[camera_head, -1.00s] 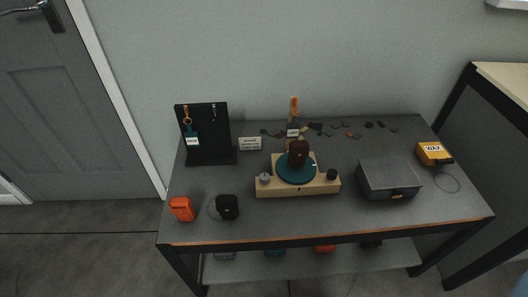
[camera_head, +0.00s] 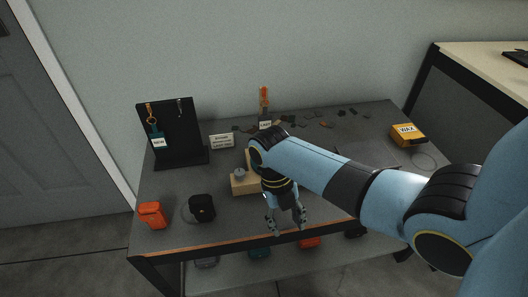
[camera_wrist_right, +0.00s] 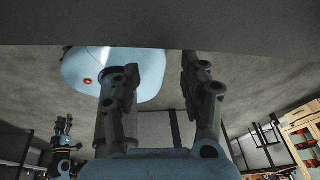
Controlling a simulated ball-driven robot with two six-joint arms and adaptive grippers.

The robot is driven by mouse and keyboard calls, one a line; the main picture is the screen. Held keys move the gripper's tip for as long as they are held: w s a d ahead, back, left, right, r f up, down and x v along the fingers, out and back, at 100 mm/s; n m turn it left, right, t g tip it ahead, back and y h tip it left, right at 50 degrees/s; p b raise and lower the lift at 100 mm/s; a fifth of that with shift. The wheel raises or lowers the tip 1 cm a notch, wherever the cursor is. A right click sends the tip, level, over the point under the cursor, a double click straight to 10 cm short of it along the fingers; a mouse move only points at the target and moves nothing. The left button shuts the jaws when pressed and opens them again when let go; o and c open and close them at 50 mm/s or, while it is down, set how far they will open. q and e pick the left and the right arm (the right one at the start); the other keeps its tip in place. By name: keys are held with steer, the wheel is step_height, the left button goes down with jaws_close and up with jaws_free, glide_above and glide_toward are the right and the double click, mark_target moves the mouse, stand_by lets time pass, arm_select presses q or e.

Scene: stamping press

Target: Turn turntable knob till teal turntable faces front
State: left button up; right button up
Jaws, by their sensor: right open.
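The wooden turntable base (camera_head: 243,187) stands mid-table in the head view, mostly hidden behind my right arm. A grey knob (camera_head: 239,174) shows on its left end. The teal turntable disc and the base's right end are hidden. My right gripper (camera_head: 287,229) is open and empty, fingers down, over the table's front edge, to the right of and nearer than the grey knob. Its spread fingers show in the right wrist view (camera_wrist_right: 160,65). What looks like my left gripper (camera_wrist_right: 63,128) is small at the left there; its jaws are unclear.
A black stand (camera_head: 172,132) with hanging tags is at the back left. An orange item (camera_head: 152,215) and a black item (camera_head: 202,208) lie front left. A yellow WAX box (camera_head: 408,135) is at the right. My arm covers much of the right side.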

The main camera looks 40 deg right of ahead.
mark_target(239, 172)
steer(key=w+r+t+b, duration=0.1)
steer(key=w+r, duration=0.3)
steer(key=w, duration=0.1)
steer(key=w+r+n+t+b, duration=0.1)
steer(key=w+r, duration=0.3)
steer(key=w, duration=0.2)
steer(key=w+r+n+t+b, duration=0.1)
steer(key=w+r, duration=0.2)
steer(key=w, duration=0.3)
steer(key=shift+w+d+r, duration=0.1)
steer(key=shift+d+r, duration=0.15)
steer(key=shift+r, duration=0.15)
steer(key=shift+w+r, duration=0.1)
steer(key=shift+w, duration=0.2)
step_height(239, 172, down, 9)
steer(key=b, duration=0.7)
steer(key=shift+r, duration=0.15)
steer(key=shift+c, duration=0.4)
steer(key=c, duration=0.4)
arm_select(q)
step_height(239, 172, down, 11)
steer(key=s, duration=0.2)
steer(key=shift+a+r+g, duration=0.15)
steer(key=shift+a+g, duration=0.1)
steer(key=shift+g, duration=0.05)
arm_select(e)
steer(key=shift+r, duration=0.1)
steer(key=shift+c, duration=0.6)
